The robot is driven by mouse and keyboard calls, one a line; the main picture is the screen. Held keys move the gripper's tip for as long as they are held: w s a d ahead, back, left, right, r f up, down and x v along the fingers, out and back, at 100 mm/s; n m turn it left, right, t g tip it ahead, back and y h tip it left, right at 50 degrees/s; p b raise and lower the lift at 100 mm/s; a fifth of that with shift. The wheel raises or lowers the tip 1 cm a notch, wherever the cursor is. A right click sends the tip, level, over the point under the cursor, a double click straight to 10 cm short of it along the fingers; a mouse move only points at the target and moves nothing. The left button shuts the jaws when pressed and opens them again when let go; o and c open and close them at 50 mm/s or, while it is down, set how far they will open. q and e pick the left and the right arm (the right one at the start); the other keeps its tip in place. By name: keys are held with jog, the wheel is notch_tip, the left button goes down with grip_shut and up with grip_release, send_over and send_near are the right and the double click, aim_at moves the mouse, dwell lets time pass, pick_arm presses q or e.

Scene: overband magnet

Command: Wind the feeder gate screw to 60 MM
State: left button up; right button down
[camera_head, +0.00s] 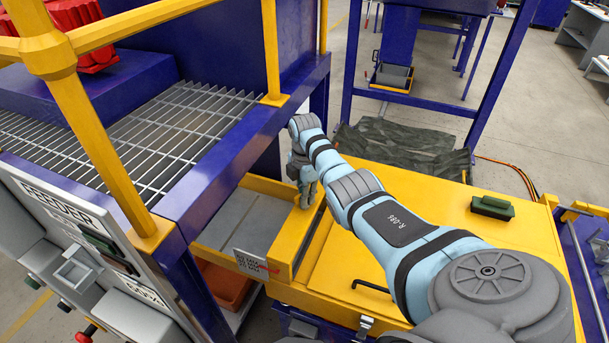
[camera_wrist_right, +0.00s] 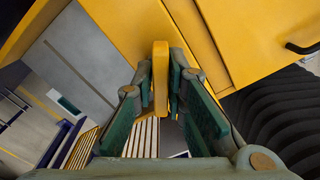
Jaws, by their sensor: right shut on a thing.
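My right gripper (camera_head: 307,196) is over the yellow feeder trough's side wall, at the far end of my blue arm. In the wrist view my right gripper (camera_wrist_right: 162,85) has its two green-padded fingers closed on either side of a narrow yellow piece (camera_wrist_right: 160,70), which looks like a handle or grip. The rest of the screw is hidden behind the gripper and the trough wall. A white label plate (camera_head: 254,262) with dark print and a red mark sits on the near trough side; its reading is too small to tell. My left gripper is not in view.
A grey feeder panel (camera_head: 70,235) with buttons stands at left beside a blue frame with yellow rails (camera_head: 115,170). A yellow cover (camera_head: 400,235) with a black handle and a green block (camera_head: 492,207) lies right of the gripper. An orange bin (camera_head: 228,285) is below the trough.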

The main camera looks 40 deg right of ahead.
jog(key=shift+s, duration=0.1)
jog(key=shift+n+p, duration=0.3)
jog(key=shift+n, duration=1.1)
jog(key=shift+n+p, duration=0.35)
jog(key=shift+n, duration=0.75)
jog(key=c, duration=1.5)
grip_release()
jog(key=shift+a+f, duration=0.1)
jog(key=shift+f, duration=0.05)
jog(key=shift+c, duration=0.2)
